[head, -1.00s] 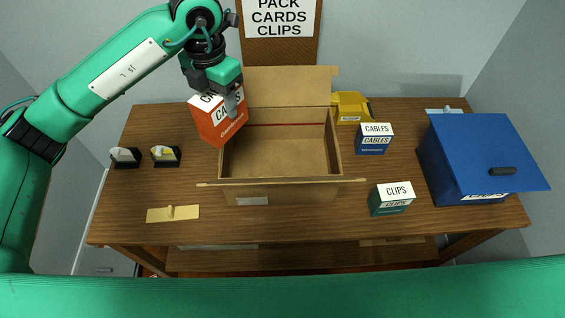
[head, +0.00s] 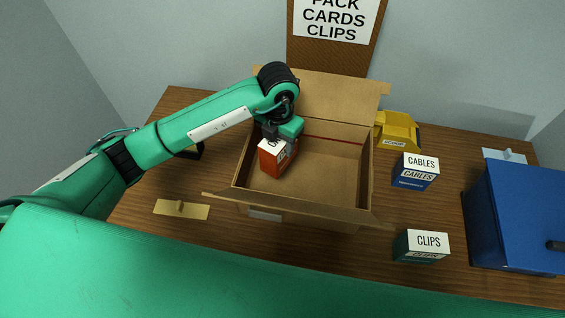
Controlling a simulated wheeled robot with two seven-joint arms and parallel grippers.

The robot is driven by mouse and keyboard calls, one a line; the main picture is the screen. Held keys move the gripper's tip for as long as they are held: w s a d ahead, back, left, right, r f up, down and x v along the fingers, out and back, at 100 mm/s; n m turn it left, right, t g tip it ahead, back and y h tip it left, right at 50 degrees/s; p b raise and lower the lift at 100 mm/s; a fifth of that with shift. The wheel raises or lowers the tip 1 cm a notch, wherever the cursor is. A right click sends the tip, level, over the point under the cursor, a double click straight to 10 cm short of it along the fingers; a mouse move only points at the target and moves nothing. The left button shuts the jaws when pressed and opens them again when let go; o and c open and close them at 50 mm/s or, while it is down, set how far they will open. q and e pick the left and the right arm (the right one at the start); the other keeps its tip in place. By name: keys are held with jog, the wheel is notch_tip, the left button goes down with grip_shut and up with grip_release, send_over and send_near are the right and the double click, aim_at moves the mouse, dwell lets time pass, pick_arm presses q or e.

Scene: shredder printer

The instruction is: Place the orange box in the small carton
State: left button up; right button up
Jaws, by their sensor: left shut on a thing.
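The orange box (head: 277,160), with a white top, is inside the open small carton (head: 325,185), near its left wall. Whether it touches the carton floor I cannot tell. My left gripper (head: 285,139) reaches over the carton's left side and is shut on the orange box; its fingers partly hide the box's top and label. The carton's flaps are open, with the back flap standing up and the front flap folded outward. My right gripper is not in view.
Right of the carton stand a blue-and-white CABLES box (head: 414,171), a green-and-white CLIPS box (head: 420,246) and a yellow bin (head: 397,131). A large blue box (head: 515,215) is at the far right. A tan plate (head: 181,209) lies front left. A sign (head: 336,18) hangs behind.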

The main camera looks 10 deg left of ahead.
pick_arm(q)
notch_tip(320, 180, down, 6)
jog(key=shift+w+f+p, duration=0.1)
jog(key=shift+f+p, duration=0.05)
jog(key=shift+p, duration=0.25)
notch_tip(320, 180, down, 4)
jog(key=shift+r+p, duration=0.2)
jog(key=shift+p, duration=0.15)
jog(key=shift+f, duration=0.4)
jog(key=shift+f, duration=0.1)
jog(key=shift+f, duration=0.15)
jog(key=o, duration=1.1)
